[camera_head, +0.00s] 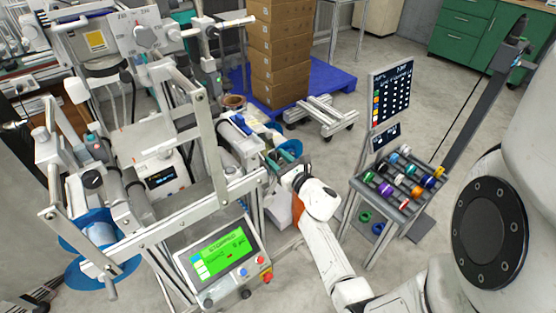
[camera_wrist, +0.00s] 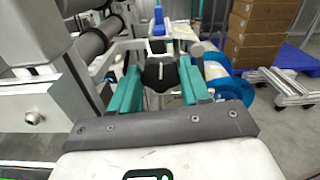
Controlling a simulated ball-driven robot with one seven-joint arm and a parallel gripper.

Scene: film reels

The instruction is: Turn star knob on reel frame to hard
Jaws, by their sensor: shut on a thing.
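The black star knob (camera_wrist: 160,75) sits between the two teal fingers of my gripper (camera_wrist: 159,82) in the wrist view. The fingers are shut on it from both sides. In the head view my gripper (camera_head: 279,159) is at the right side of the reel frame (camera_head: 205,115), and there the knob is mostly hidden by the fingers and wrist. No marking for hard can be read near the knob.
A control box with a green screen (camera_head: 222,250) stands in front of the frame. A rack of coloured rolls (camera_head: 400,182) is to the right, with a dark sign board (camera_head: 390,95) behind it. Stacked cartons (camera_head: 280,50) stand on a blue pallet (camera_head: 330,78).

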